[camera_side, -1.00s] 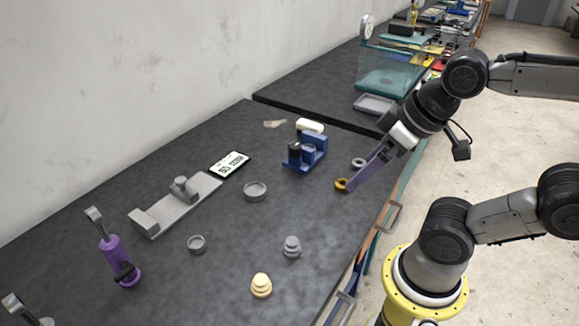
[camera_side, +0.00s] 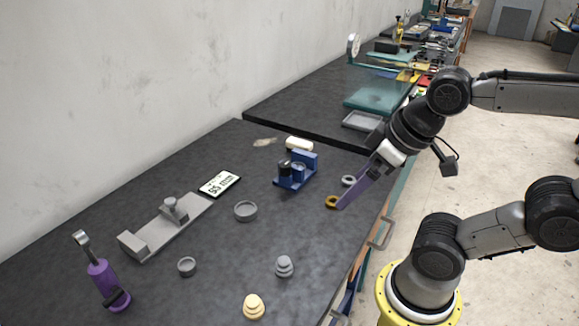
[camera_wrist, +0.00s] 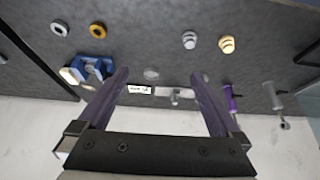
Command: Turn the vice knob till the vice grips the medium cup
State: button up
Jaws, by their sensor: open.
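The blue vice (camera_side: 303,163) stands on the dark bench, with a black cylinder, probably its knob (camera_side: 284,167), at its left. A small round grey cup-like part (camera_side: 298,168) sits at the vice; I cannot tell whether the jaws touch it. The vice also shows in the wrist view (camera_wrist: 92,66), left of my fingers. My gripper (camera_side: 340,206) has purple fingers, and in the side view their tips are beside an orange ring (camera_side: 331,202), to the right of the vice. In the wrist view my gripper (camera_wrist: 160,75) is open, with nothing held between its fingers.

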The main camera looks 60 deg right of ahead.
dwell(0.4)
jog(key=shift+s+f, duration=0.1)
jog(key=shift+s, duration=0.05)
jog(key=c, duration=0.4)
jog(key=shift+g, duration=0.3)
jog(key=w+r, duration=0.1)
jog(key=r, duration=0.1)
jog(key=w+r, duration=0.2)
jog(key=w+d+r, duration=0.1)
jog(key=w+r, duration=0.1)
jog(key=r, duration=0.1)
jog(key=shift+c, duration=0.2)
jog(key=w+d+r+g, duration=0.1)
jog(key=w+d+r, duration=0.1)
jog(key=w, duration=0.3)
jog(key=m+g, duration=0.3)
jog(key=g, duration=0.1)
send_over(285, 164)
notch_tip(285, 164, down, 9)
notch_tip(285, 164, down, 14)
jog(key=shift+r, duration=0.2)
